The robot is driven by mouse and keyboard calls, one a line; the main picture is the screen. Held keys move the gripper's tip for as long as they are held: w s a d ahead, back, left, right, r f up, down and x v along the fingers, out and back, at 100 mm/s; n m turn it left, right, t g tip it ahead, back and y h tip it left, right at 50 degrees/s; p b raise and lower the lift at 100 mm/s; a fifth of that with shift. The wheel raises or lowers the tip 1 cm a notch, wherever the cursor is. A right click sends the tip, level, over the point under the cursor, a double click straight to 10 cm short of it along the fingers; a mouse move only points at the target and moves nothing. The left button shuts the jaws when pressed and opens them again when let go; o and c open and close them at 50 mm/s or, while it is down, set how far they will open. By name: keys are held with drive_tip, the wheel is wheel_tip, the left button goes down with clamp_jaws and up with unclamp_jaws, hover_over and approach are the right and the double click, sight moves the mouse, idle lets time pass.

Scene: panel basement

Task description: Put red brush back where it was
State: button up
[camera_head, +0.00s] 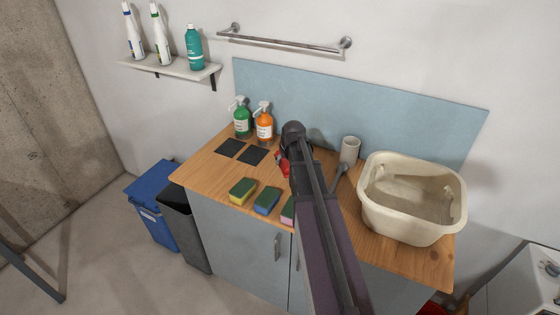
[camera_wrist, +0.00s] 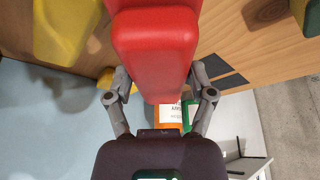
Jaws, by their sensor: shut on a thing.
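The red brush (camera_wrist: 155,45) fills the upper middle of the wrist view, between the two fingers of my gripper (camera_wrist: 158,80). My gripper is shut on it. In the head view only a small red part of the brush (camera_head: 282,164) shows, left of my arm and over the wooden counter (camera_head: 210,172). My arm hides the rest of the brush and most of the gripper there. I cannot tell whether the brush touches the counter. Two dark square pads (camera_head: 252,155) lie on the counter to its left.
A green bottle (camera_head: 242,122) and an orange bottle (camera_head: 264,126) stand behind the pads. Sponges (camera_head: 266,201) line the front edge. A grey cup (camera_head: 350,150) and a large beige basin (camera_head: 410,222) stand right of my arm. A yellow object (camera_wrist: 65,30) is close by in the wrist view.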

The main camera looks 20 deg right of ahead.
drive_tip(key=w, duration=0.4)
drive_tip(key=shift+w+d+f, duration=0.2)
drive_tip(key=shift+d, duration=0.2)
drive_tip(key=shift+c, duration=0.7)
drive_tip(key=shift+w, duration=0.1)
drive_tip(key=shift+w, duration=0.2)
drive_tip(key=shift+w+d+f+b, duration=0.1)
drive_tip(key=shift+w+f+b, duration=0.3)
drive_tip(key=shift+f+b, duration=0.25)
drive_tip(key=shift+c, duration=0.8)
wheel_tip(320, 180, down, 2)
drive_tip(key=b, duration=0.2)
drive_tip(key=shift+f+b, duration=0.2)
drive_tip(key=shift+b, duration=0.15)
drive_tip(key=shift+s, duration=0.1)
